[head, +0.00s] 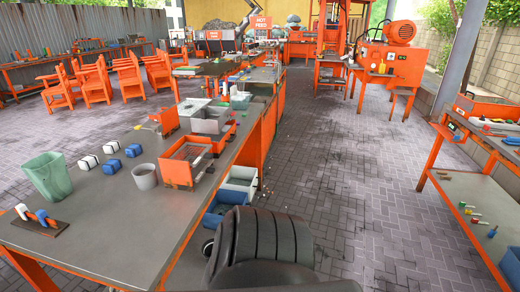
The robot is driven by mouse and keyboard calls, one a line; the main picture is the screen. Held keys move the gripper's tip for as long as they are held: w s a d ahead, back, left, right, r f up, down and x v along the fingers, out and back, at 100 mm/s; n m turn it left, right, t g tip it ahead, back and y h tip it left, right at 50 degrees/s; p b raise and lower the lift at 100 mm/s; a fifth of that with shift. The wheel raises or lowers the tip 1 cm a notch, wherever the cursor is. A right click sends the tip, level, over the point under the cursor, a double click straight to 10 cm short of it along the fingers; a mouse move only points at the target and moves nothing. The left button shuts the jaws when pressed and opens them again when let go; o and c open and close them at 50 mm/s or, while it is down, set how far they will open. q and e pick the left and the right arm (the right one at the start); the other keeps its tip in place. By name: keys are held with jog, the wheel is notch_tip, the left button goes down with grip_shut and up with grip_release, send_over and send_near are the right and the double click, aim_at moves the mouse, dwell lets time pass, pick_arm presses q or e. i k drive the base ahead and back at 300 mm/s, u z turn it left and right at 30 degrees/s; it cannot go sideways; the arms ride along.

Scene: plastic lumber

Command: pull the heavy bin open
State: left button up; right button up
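A blue bin (233,198) and a pale grey-white bin (246,173) stick out from under the right side of the long orange-framed workbench (100,235). The blue one is nearer to me, the pale one just behind it. Both are open-topped, and I cannot tell which is the heavy one. Dark body parts at the bottom centre stand close in front of the blue bin. Neither my left nor my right gripper shows in the head view, so no contact with a bin is visible.
On the bench stand a green bucket (48,177), a grey cup (145,176), an orange crate (178,172) and several small blocks. Another orange-framed bench (460,190) stands at the right. The paved aisle (355,190) between the benches is clear.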

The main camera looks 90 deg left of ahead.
aim_at(224, 200)
jog(key=u, duration=2.1)
jog(key=i, duration=0.75)
jog(key=z, duration=0.75)
jog(key=i, duration=0.9)
jog(key=u, duration=0.75)
jog(key=i, duration=0.35)
jog(key=u, duration=0.3)
